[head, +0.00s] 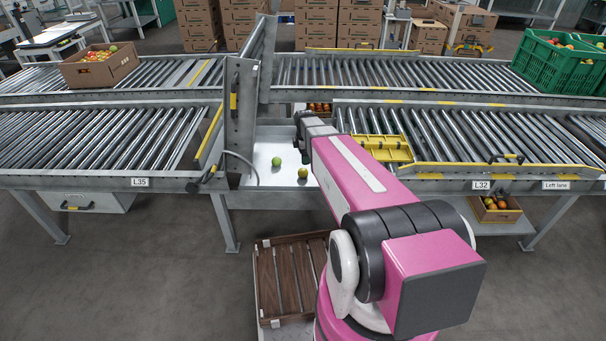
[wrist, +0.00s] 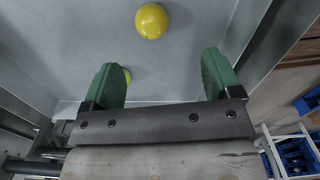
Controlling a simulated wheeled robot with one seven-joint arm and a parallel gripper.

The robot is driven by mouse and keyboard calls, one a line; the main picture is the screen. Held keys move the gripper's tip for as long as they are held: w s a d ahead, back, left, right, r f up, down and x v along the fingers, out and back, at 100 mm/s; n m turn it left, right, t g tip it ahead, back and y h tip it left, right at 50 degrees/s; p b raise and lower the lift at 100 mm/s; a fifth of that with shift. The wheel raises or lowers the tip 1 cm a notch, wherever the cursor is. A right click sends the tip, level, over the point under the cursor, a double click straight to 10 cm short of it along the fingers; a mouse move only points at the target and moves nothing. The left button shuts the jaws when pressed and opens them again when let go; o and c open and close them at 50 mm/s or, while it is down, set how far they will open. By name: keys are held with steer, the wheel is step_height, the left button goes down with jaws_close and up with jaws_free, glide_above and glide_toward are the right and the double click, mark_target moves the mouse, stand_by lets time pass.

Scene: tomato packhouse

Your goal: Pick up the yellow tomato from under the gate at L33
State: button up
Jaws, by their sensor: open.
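The yellow tomato (head: 302,173) lies on a pale metal tray (head: 262,178) in the gap between the roller sections, below the raised gate (head: 240,110). In the wrist view the yellow tomato (wrist: 152,20) sits beyond my fingertips, near the top edge, apart from both. A greener tomato (head: 277,160) lies beside it; in the wrist view a yellow-green one (wrist: 127,76) is mostly hidden by my left finger. My gripper (wrist: 162,65) is open and empty over the tray, with green finger pads. In the head view its fingers are too small to make out. I cannot see an L33 label.
A metal side wall (wrist: 240,30) rises close to my right finger. A yellow divided tray (head: 385,148) lies right of my arm. Roller beds flank the gap, labelled L35 (head: 140,182) and L32 (head: 481,185).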

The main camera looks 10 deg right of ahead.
mark_target(303, 169)
steer(key=shift+w+f+n, duration=0.25)
steer(key=shift+w+n, duration=0.35)
steer(key=shift+f, duration=0.3)
steer(key=f, duration=1)
steer(key=shift+a, duration=0.2)
steer(key=c, duration=0.8)
